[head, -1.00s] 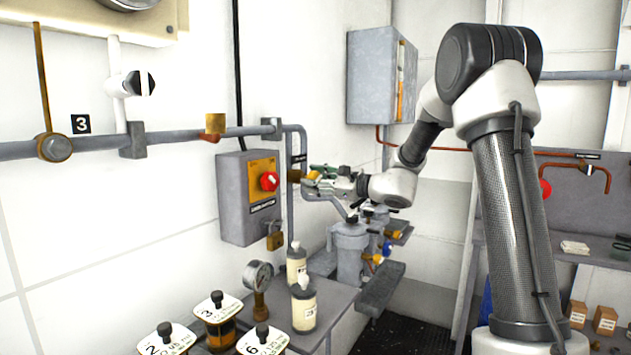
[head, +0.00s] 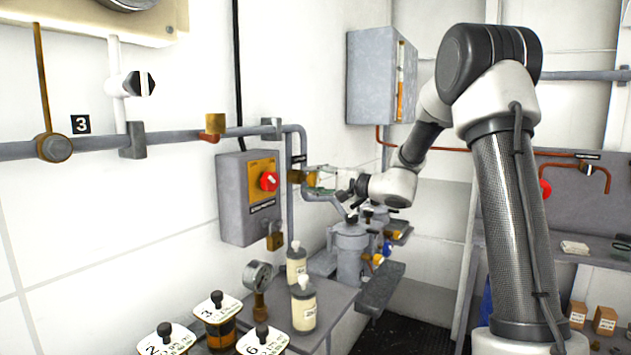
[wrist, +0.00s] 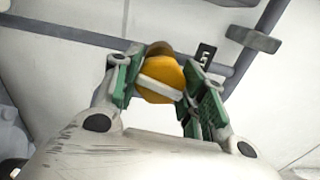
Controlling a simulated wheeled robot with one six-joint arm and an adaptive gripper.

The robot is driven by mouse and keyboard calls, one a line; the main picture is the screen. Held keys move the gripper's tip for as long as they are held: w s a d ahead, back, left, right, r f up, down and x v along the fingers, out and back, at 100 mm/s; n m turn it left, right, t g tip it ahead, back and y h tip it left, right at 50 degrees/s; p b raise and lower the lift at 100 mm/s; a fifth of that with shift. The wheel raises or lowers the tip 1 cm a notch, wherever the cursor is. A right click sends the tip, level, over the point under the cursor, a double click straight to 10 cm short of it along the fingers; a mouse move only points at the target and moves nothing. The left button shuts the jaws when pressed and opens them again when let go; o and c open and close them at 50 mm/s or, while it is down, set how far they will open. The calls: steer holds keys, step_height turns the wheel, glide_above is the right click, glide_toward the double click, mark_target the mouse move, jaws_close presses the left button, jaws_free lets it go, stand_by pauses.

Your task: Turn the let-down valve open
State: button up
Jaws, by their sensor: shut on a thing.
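The let-down valve shows in the wrist view as a round orange-yellow body with a pale grey bar handle (wrist: 160,90) across its face. My gripper (wrist: 162,88) has its green-padded fingers on either side of the bar, shut on it at its two ends. In the head view, my gripper (head: 322,181) reaches left to the brass valve body (head: 296,176) on the grey pipe, right of the switch box. The handle is largely hidden there by the fingers. How far the handle is turned is hard to tell.
A grey switch box (head: 234,205) with a red knob (head: 269,181) is close left of my gripper. Below stand a grey filter housing (head: 351,250), two cream bottles (head: 303,305) and a gauge (head: 258,277). A grey cabinet (head: 371,75) hangs above.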

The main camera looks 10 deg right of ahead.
steer(key=shift+f+n, duration=0.1)
steer(key=shift+n, duration=1.2)
steer(key=o, duration=1)
steer(key=shift+o, duration=0.2)
steer(key=shift+s+d, duration=0.1)
steer(key=v, duration=1.1)
steer(key=shift+s+d, duration=0.25)
steer(key=shift+s, duration=0.05)
